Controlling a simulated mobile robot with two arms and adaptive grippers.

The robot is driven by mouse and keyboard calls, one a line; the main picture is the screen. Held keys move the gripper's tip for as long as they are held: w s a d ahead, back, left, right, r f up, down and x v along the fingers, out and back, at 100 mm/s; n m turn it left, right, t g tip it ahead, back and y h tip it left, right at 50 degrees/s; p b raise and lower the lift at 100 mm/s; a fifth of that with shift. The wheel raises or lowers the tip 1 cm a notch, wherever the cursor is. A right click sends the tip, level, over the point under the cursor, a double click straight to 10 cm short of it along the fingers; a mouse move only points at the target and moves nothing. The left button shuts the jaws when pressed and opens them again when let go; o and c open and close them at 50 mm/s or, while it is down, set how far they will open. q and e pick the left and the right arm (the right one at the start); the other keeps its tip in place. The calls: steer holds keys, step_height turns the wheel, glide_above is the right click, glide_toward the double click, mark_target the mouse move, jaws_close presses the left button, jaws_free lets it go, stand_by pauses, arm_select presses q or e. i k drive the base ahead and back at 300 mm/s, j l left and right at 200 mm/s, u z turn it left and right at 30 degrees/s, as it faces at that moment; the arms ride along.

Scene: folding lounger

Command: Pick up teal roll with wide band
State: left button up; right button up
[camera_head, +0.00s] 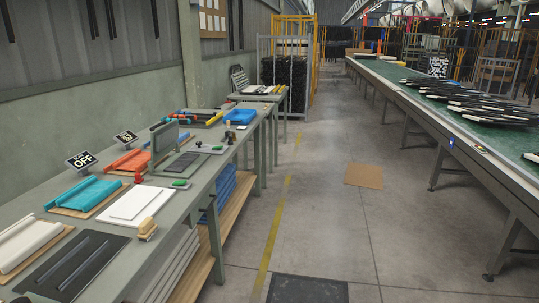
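A teal roll (68,192) lies along the left edge of a flat teal sheet (92,195), on a brown board on the left workbench. I cannot make out a wide band on it at this size. Neither of my grippers is in view.
The long workbench (185,208) on the left also holds a white roll (32,243), an orange one (127,160), a black mat (72,262), white sheets (136,204) and signs. A green-topped conveyor table (400,76) runs along the right. The aisle floor between is mostly clear, with a cardboard sheet (364,176).

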mark_target(183, 120)
steer(key=i, duration=0.65)
steer(key=i+l+u, duration=0.15)
steer(key=i, duration=1.2)
steer(key=i+l+u, duration=0.15)
steer(key=i+u, duration=0.2)
steer(key=i+l+u, duration=0.25)
steer(key=i+u, duration=0.15)
steer(key=i+l+u, duration=0.5)
steer(key=u, duration=0.25)
steer(key=i+l+u, duration=0.1)
steer(key=u, duration=0.25)
